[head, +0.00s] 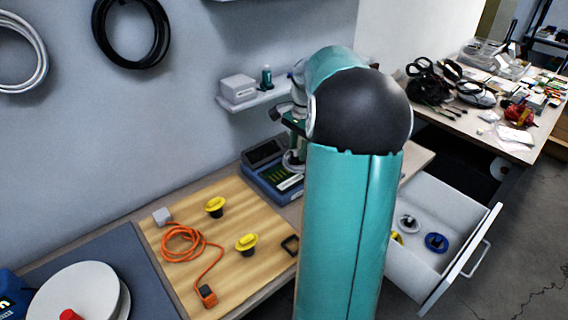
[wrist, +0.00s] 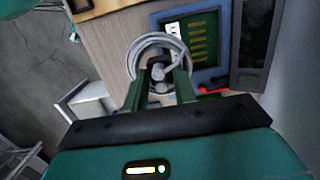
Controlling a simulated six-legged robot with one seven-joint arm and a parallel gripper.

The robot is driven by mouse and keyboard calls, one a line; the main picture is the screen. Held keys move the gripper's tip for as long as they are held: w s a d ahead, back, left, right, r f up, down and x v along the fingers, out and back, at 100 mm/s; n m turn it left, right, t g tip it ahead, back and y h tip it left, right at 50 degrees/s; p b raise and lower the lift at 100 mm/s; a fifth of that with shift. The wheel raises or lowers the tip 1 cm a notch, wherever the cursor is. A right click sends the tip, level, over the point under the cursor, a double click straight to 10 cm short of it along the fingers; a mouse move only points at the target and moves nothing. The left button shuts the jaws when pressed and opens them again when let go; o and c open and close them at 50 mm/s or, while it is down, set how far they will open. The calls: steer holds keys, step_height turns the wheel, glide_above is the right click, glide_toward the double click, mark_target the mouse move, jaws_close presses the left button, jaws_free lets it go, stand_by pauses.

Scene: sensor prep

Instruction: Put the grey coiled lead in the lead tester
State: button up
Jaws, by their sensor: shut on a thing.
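The grey coiled lead (wrist: 139,48) is between the fingers of my gripper (wrist: 161,80) in the wrist view, and the gripper is shut on it. The lead tester (wrist: 226,30) is blue, with a dark screen and a green panel with yellow slots. In the wrist view the coil overlaps the tester's panel edge; I cannot tell whether they touch. In the head view the tester (head: 259,179) stands at the back of the bench, and the coil (head: 290,161) shows beside my gripper (head: 294,152) above it. My arm hides part of the tester.
A wooden board (head: 180,275) holds an orange cable (head: 181,243), two yellow knobs and a grey block. An open white drawer (head: 415,268) at the right holds a blue coil (head: 436,242) and other coils. A wall shelf (head: 255,100) is above the tester.

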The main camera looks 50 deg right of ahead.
steer(key=w+f, duration=0.4)
steer(key=w+d+f, duration=0.1)
steer(key=w+f, duration=0.1)
steer(key=shift+f, duration=0.2)
steer(key=shift+w+f, duration=0.15)
steer(key=shift+f, duration=1.45)
steer(key=shift+f, duration=0.1)
steer(key=o, duration=1)
steer(key=shift+o, duration=0.2)
step_height(320, 180, up, 12)
steer(key=d, duration=0.1)
steer(key=shift+d, duration=0.2)
